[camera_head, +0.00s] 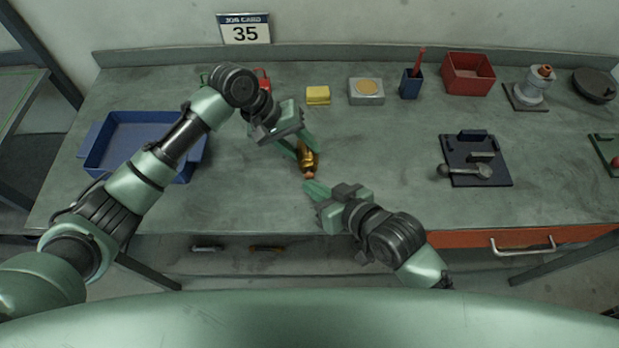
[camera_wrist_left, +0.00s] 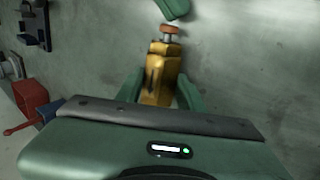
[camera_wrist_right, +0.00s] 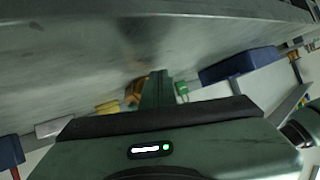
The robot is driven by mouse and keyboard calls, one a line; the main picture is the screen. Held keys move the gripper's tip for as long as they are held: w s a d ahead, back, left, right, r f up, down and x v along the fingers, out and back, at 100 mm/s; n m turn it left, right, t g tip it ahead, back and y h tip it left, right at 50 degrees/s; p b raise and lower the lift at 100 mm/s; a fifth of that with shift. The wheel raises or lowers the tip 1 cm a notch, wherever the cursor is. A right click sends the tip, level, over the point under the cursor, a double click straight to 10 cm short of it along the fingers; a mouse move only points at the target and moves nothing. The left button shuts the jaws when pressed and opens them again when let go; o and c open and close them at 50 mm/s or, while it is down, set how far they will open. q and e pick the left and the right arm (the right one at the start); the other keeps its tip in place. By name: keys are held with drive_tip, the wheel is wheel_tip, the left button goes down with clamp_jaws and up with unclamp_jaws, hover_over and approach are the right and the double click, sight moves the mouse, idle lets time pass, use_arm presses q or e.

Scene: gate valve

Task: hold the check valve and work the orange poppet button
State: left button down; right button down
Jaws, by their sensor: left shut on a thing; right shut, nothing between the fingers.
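The brass check valve (camera_head: 307,157) is in my left gripper (camera_head: 305,149) near the middle of the bench. In the left wrist view the valve (camera_wrist_left: 163,75) sits between the two green fingers. Its orange poppet button (camera_wrist_left: 169,29) points away from the left gripper, and it shows at the valve's near end in the head view (camera_head: 309,176). My right gripper (camera_head: 308,187) is shut and empty, its fingertips just in front of the button. In the left wrist view a green fingertip (camera_wrist_left: 173,9) is close to the button; I cannot tell whether they touch. In the right wrist view the valve (camera_wrist_right: 134,92) is partly hidden behind the fingers.
A blue tray (camera_head: 140,118) lies at left. Along the back stand a yellow block (camera_head: 318,95), a grey box (camera_head: 366,98), a blue cup (camera_head: 411,84) and a red bin (camera_head: 467,80). A dark plate with a metal knob (camera_head: 475,178) lies at right. The bench around the grippers is clear.

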drive_tip(key=shift+w, duration=0.15)
idle(0.4)
drive_tip(key=shift+s, duration=1.15)
drive_tip(key=shift+s+d, duration=0.15)
drive_tip(key=shift+s, duration=2.35)
use_arm(q)
drive_tip(key=c, duration=1)
unclamp_jaws()
drive_tip(key=shift+o, duration=0.9)
use_arm(e)
drive_tip(key=shift+d, duration=0.1)
